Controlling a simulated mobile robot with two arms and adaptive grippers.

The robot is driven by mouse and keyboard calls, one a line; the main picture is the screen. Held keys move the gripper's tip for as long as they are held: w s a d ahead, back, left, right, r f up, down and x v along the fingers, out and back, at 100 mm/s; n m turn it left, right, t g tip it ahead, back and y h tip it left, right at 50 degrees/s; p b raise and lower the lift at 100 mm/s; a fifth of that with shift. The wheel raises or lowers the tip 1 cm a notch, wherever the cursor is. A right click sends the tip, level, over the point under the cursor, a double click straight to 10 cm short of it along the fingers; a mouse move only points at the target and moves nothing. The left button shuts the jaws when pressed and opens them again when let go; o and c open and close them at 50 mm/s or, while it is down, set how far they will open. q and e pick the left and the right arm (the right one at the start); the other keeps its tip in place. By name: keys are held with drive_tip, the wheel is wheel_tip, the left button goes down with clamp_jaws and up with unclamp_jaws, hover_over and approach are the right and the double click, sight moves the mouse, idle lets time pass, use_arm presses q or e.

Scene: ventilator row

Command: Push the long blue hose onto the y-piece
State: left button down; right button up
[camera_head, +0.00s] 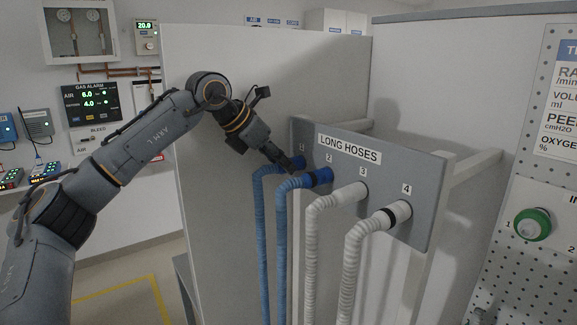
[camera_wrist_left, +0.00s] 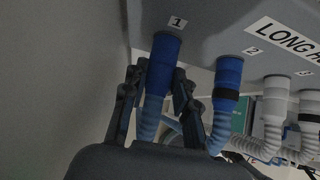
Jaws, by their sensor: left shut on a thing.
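Two long blue hoses hang from the grey panel labelled LONG HOSES. The blue hose at place 1 (camera_head: 260,205) has a plain blue cuff, which shows in the left wrist view (camera_wrist_left: 161,62). My left gripper (camera_head: 290,164) is shut on this cuff, with a finger on either side of it in the left wrist view (camera_wrist_left: 158,88). The cuff's end is still at the panel. The blue hose at place 2 (camera_head: 283,220) has a black band on its cuff (camera_wrist_left: 228,78); it hangs just beside my gripper. I cannot see the y-piece or my right gripper.
White hoses hang at place 3 (camera_head: 314,230) and place 4 (camera_head: 352,255), the latter with a black band. The grey panel (camera_head: 425,180) is on a white frame. A pale partition (camera_head: 230,90) stands behind my gripper. A green-ringed fitting (camera_head: 533,224) is at right.

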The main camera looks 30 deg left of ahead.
use_arm(q)
drive_tip(key=shift+s+f, duration=0.1)
drive_tip(key=shift+f, duration=0.05)
idle(0.3)
drive_tip(key=shift+s+a, duration=0.3)
drive_tip(key=shift+s, duration=0.4)
drive_tip(key=shift+s+a+b, duration=0.2)
drive_tip(key=shift+s+b, duration=0.2)
drive_tip(key=shift+b, duration=0.05)
drive_tip(key=shift+s+a+b, duration=0.25)
drive_tip(key=shift+s+a, duration=0.05)
drive_tip(key=shift+s, duration=0.45)
drive_tip(key=shift+s+a+b, duration=0.2)
drive_tip(key=shift+s+a, duration=0.1)
drive_tip(key=shift+s, duration=0.4)
